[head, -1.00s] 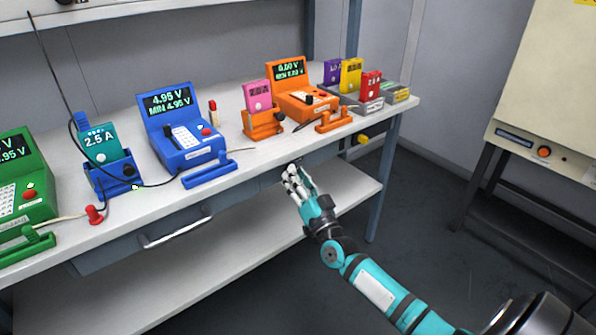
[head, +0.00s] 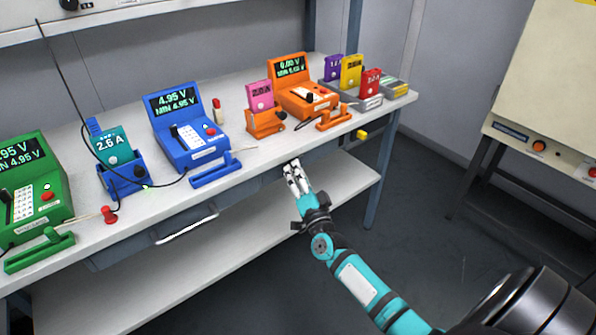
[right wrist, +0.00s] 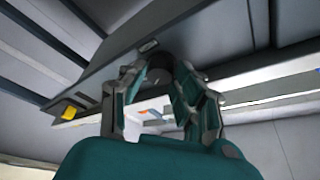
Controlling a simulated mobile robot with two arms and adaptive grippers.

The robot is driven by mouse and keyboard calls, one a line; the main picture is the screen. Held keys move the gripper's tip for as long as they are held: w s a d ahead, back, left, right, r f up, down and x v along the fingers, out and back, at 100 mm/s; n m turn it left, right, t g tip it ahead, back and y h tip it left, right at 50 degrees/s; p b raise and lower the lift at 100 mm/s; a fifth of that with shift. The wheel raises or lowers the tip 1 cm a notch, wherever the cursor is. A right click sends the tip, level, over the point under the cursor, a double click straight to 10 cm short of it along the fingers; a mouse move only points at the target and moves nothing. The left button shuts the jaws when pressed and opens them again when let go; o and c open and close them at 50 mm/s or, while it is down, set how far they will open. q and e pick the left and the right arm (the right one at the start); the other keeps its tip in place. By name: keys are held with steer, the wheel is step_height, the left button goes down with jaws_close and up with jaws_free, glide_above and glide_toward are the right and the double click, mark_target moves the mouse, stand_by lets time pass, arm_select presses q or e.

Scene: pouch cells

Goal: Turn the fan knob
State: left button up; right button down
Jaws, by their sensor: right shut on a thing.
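My right gripper (head: 293,168) is up against the front of the bench, just below the top's edge. It also shows in the right wrist view (right wrist: 160,68), where its fingers close around a dark, rounded knob on a dark panel under the bench top. I take this to be the fan knob (right wrist: 159,59); the fingers cover most of it, so its marking and angle cannot be seen. In the head view the knob is hidden behind the fingers. My left gripper is not in view.
The bench top (head: 250,165) carries green, blue and orange testers with cell holders. A yellow knob (head: 361,134) sits on the bench front to the right. A drawer handle (head: 187,226) is to the left, and a lower shelf (head: 240,225) lies below.

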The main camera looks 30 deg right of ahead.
stand_by(0.4)
steer(key=c, duration=1)
jaws_free()
steer(key=v, duration=1.2)
steer(key=shift+f, duration=0.15)
